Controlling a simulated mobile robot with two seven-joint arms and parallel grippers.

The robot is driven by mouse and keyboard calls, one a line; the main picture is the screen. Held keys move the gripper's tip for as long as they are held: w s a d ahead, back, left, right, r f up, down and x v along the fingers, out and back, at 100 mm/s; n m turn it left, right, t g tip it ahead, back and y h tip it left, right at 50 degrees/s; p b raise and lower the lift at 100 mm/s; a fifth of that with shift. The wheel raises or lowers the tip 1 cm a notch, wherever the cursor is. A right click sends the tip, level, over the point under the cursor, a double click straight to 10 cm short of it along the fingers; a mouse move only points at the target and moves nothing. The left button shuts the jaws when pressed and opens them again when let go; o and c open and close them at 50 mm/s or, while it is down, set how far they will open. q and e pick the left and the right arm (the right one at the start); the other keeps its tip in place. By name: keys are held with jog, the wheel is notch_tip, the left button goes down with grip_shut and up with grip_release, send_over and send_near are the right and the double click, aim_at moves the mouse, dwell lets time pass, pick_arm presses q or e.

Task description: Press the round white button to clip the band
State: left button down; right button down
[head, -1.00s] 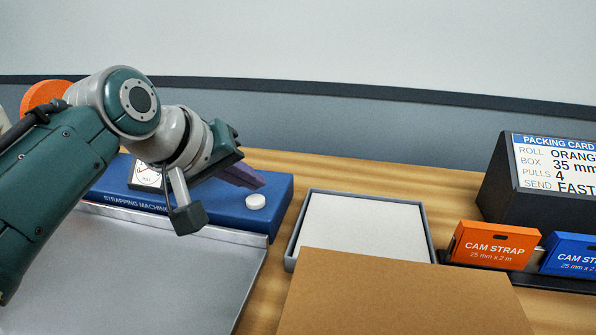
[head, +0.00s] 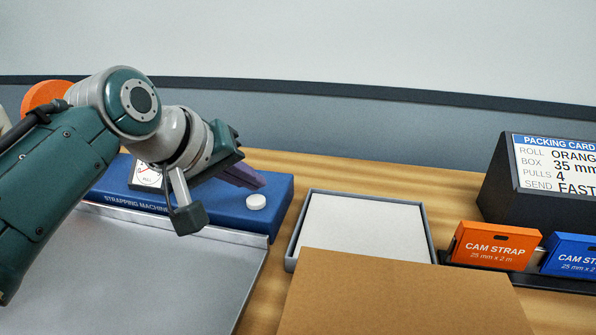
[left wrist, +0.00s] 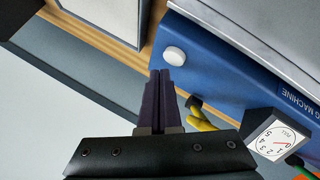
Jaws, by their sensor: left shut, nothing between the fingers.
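The round white button (head: 256,202) sits on top of the blue strapping machine (head: 225,205), near its right end. It also shows in the left wrist view (left wrist: 175,56), just beyond the fingertips. My left gripper (head: 262,183) is shut and empty, its dark purple fingers pointing right, above the machine and close to the button. In the left wrist view the closed fingertips (left wrist: 160,72) appear a little short of the button; contact is not visible. The band cannot be made out clearly. My right gripper is not in view.
To the right are a grey tray (head: 290,250), a brown cardboard surface (head: 400,295), an orange strap box (head: 493,246), a blue one (head: 572,255) and a packing card (head: 555,165).

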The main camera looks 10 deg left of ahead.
aim_at(252, 204)
pick_arm(q)
jog(key=shift+f, duration=0.15)
dwell(0.5)
jog(key=shift+f, duration=0.3)
jog(key=shift+f, duration=0.5)
dwell(0.8)
jog(key=shift+r, duration=0.15)
jog(key=shift+r+p, duration=0.8)
jog(key=shift+p, duration=0.1)
notch_tip(252, 204, up, 5)
jog(key=p, duration=0.5)
jog(key=shift+r+p, duration=0.1)
jog(key=shift+p, duration=0.3)
